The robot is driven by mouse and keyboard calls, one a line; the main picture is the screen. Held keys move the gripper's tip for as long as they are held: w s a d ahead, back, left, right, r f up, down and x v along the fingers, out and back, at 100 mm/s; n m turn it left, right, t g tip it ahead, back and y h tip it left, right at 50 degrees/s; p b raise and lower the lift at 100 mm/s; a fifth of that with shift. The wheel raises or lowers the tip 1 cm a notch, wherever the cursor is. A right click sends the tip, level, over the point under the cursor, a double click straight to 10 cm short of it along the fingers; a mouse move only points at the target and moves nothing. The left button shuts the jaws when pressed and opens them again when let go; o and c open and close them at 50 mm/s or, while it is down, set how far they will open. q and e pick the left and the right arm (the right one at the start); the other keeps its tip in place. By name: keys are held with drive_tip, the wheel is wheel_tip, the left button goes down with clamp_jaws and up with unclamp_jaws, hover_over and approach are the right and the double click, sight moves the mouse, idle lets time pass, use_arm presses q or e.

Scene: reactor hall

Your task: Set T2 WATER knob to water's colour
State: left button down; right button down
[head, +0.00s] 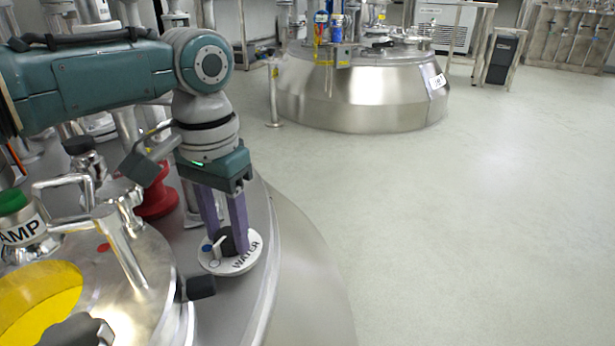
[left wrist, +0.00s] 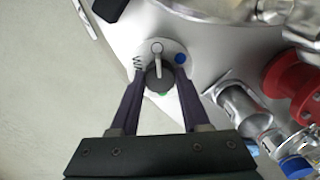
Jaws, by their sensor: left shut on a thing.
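The WATER knob (head: 227,246) is black with a pale pointer. It sits on a round white plate (head: 242,265) marked WATER on the near steel vessel. My left gripper (head: 227,238) reaches down with its purple fingers shut on the knob. In the left wrist view, the knob (left wrist: 160,78) is between the fingertips (left wrist: 157,76). Its pointer (left wrist: 157,58) points to the top of the picture, to the left of the blue dot (left wrist: 180,58) and not on it. A green mark (left wrist: 163,94) shows partly beside the knob. My right gripper is out of view.
A red fitting (head: 157,196) stands behind the knob plate. A steel lid with a handle, a yellow opening (head: 40,303) and a green-topped part marked AMP (head: 14,203) are at the left. Another steel vessel (head: 365,95) stands farther back. The floor at right is clear.

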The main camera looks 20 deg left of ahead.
use_arm(q)
drive_tip(key=shift+r+m+p, duration=0.15)
drive_tip(key=shift+m+p, duration=0.8)
drive_tip(key=shift+m, duration=0.05)
drive_tip(key=m+p, duration=0.1)
drive_tip(key=m, duration=0.1)
drive_tip(key=shift+m, duration=0.4)
drive_tip(key=m+p, duration=0.1)
drive_tip(key=m, duration=0.2)
drive_tip(key=m+p, duration=0.1)
drive_tip(key=m, duration=0.8)
drive_tip(key=shift+m, duration=0.3)
drive_tip(key=m, duration=0.6)
drive_tip(key=shift+m, duration=0.3)
drive_tip(key=shift+c, duration=1.9)
unclamp_jaws()
